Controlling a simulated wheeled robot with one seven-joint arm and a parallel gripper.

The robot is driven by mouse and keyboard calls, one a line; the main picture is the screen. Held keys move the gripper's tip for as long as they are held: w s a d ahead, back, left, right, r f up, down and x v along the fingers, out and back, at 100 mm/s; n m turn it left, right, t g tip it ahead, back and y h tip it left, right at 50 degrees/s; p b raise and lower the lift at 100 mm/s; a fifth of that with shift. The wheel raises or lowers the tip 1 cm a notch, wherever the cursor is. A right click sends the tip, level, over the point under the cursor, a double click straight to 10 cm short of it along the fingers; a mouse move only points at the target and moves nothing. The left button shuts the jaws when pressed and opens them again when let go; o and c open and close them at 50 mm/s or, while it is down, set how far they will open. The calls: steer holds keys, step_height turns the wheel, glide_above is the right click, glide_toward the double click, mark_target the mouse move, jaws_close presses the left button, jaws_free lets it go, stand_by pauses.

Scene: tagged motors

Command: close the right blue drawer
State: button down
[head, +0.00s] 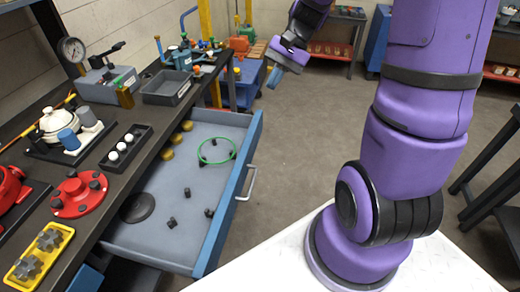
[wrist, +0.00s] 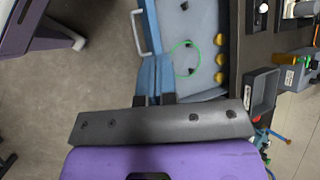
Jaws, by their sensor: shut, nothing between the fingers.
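The blue drawer (head: 228,198) is pulled well out from under the dark workbench, with its pale handle (head: 247,183) on the front. It also shows in the wrist view, where its front panel (wrist: 151,22) and handle (wrist: 137,32) are at the top. My gripper (head: 273,78) is shut and empty, in the air beyond the far end of the drawer in the head view. In the wrist view my gripper's blue fingers (wrist: 154,72) are together and overlap the drawer's front corner in the picture; I cannot tell whether they touch it.
The drawer holds a green ring (head: 217,151), a black disc (head: 137,208), yellow pieces and small dark parts. The workbench (head: 102,177) carries a gauge, a grey bin (head: 166,87) and a red flange (head: 79,194). Open floor (head: 300,130) lies in front of the drawer.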

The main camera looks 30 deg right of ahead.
steer(key=w+d+f+m+t+y, duration=0.2)
steer(key=w+d+f+m+y, duration=0.15)
steer(key=f, duration=0.45)
steer(key=w+d+f+m+t+y, duration=0.1)
steer(key=w+d+f+m+y, duration=0.2)
steer(key=f, duration=0.5)
steer(key=m+t+h, duration=0.1)
steer(key=m+t, duration=1)
steer(key=m, duration=0.2)
glide_toward(254, 148)
steer(key=shift+n, duration=0.25)
steer(key=x, duration=0.7)
steer(key=shift+w+a+r, duration=0.1)
steer(key=shift+a+r, duration=0.1)
steer(key=shift+a, duration=0.1)
steer(key=x, duration=3)
steer(key=shift+w+f, duration=0.15)
steer(key=shift+f, duration=0.25)
steer(key=shift+w+a+r, duration=0.1)
steer(key=shift+w, duration=0.05)
steer(key=shift+w+a+r, duration=0.1)
steer(key=shift+r, duration=0.05)
